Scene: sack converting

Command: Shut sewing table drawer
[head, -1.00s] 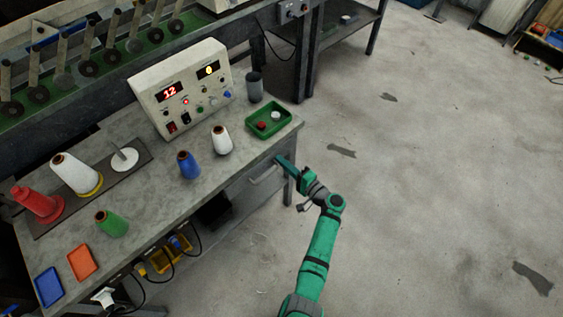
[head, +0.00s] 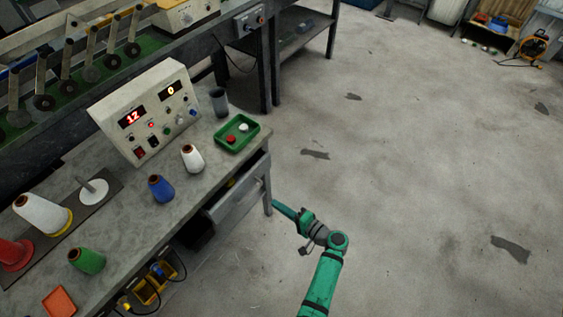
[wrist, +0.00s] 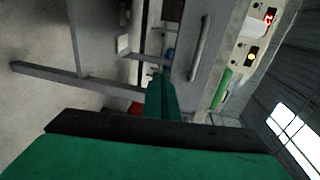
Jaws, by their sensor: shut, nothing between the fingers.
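The sewing table (head: 130,212) stands at left in the head view. Its drawer (head: 240,193) is under the right end of the top and stands partly open, with a dark gap and a bit of yellow showing inside. My gripper (head: 276,204) is shut and empty, just right of the drawer and the table leg, apart from both as far as I can tell. In the wrist view my closed fingers (wrist: 162,92) point toward the grey drawer front, where a bar handle (wrist: 200,48) shows.
On the tabletop are a control box (head: 150,110), a green tray (head: 237,133), a grey cup (head: 219,102) and several thread cones, including a blue one (head: 160,188). A yellow bin (head: 150,285) sits below. The floor at right (head: 400,160) is clear.

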